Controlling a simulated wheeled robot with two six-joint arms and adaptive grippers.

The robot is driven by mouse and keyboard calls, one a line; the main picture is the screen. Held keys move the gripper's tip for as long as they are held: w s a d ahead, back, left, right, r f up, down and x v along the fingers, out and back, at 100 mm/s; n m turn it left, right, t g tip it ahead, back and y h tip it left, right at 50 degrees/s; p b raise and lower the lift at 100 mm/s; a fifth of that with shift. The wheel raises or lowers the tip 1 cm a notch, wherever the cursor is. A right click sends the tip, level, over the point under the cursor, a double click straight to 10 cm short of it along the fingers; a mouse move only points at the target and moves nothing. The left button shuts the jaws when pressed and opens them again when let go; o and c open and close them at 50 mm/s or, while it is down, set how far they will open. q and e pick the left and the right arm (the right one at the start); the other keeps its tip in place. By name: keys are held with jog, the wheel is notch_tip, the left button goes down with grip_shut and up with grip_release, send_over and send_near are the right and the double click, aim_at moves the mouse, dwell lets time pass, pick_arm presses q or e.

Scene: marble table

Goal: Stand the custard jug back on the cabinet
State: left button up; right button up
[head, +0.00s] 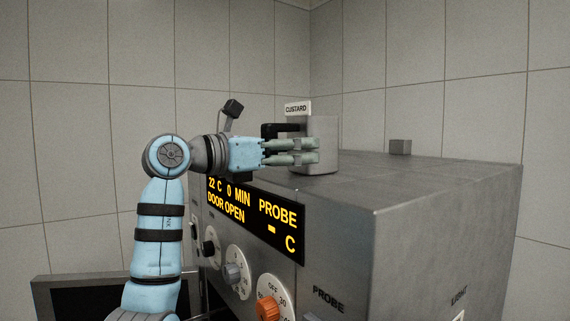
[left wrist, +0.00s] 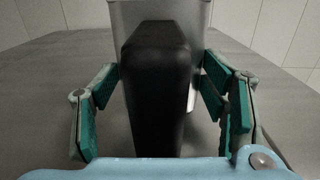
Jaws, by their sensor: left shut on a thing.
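The custard jug (head: 321,135) is a grey metal jug with a black handle and a white tag (head: 297,108) reading CUSTARD. It is upright at the top of the steel cabinet (head: 430,190), near its display edge. I cannot tell whether its base touches the top. My left gripper (head: 316,151) comes in from the left and is shut on the jug, one finger on each side. In the left wrist view the black handle (left wrist: 157,85) stands between the fingers, and the jug body (left wrist: 200,20) is behind it, partly hidden. My right gripper is in neither view.
A small grey block (head: 400,147) sits on the cabinet top at the back. The cabinet front has a lit display (head: 252,222) reading DOOR OPEN and several knobs. The right part of the top is clear. Tiled walls stand behind.

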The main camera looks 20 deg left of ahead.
pick_arm(q)
jog(key=shift+w+f, duration=0.1)
jog(key=shift+f, duration=0.1)
jog(key=o, duration=1.4)
jog(key=shift+o, duration=1.4)
jog(key=shift+a+r, duration=0.1)
jog(key=shift+a, duration=0.1)
